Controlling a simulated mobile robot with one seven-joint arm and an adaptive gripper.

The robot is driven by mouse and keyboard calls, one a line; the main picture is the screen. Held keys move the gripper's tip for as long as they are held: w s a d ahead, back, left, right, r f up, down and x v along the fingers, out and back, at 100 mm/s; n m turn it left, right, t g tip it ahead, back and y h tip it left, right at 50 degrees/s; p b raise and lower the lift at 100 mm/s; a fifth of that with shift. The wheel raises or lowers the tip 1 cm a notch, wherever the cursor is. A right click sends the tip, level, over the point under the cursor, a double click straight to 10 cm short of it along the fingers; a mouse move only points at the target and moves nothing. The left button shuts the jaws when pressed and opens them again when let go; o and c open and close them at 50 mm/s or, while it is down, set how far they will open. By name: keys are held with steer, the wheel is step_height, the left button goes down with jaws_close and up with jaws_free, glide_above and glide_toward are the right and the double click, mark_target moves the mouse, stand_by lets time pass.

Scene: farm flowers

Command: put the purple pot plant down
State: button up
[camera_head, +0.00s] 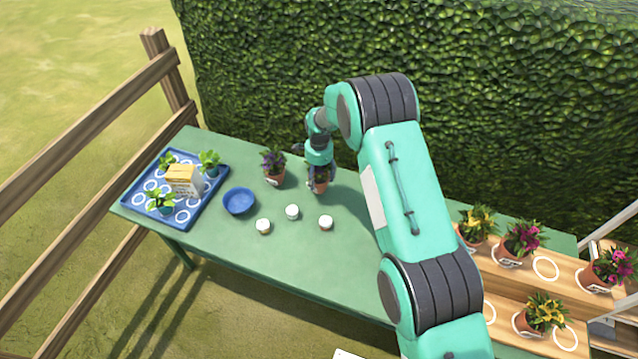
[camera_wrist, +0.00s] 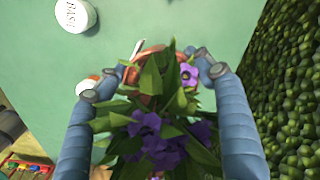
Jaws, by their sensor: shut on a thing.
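The purple pot plant (camera_head: 319,184) is in my gripper (camera_head: 319,166) over the far side of the green table (camera_head: 215,242). In the wrist view its purple flowers and leaves (camera_wrist: 165,140) fill the space between my gripper's fingers (camera_wrist: 151,78), which are shut on the terracotta pot, partly hidden by leaves. I cannot tell whether the pot touches the table. A second purple-flowered pot plant (camera_head: 273,167) stands on the table just left of my gripper, apart from it.
A blue bowl (camera_head: 239,201) and three white-topped jars (camera_head: 325,222) stand nearer the front. A blue tray (camera_head: 184,219) with seedlings and a box is at the left. A wooden stepped stand (camera_head: 492,280) with several flower pots is at the right. A hedge (camera_head: 300,60) rises behind.

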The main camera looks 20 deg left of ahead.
mark_target(319, 180)
steer(key=shift+f, duration=1.85)
steer(key=shift+f, duration=0.15)
steer(key=o, duration=1.6)
steer(key=shift+c, duration=0.2)
steer(key=shift+r, duration=6.15)
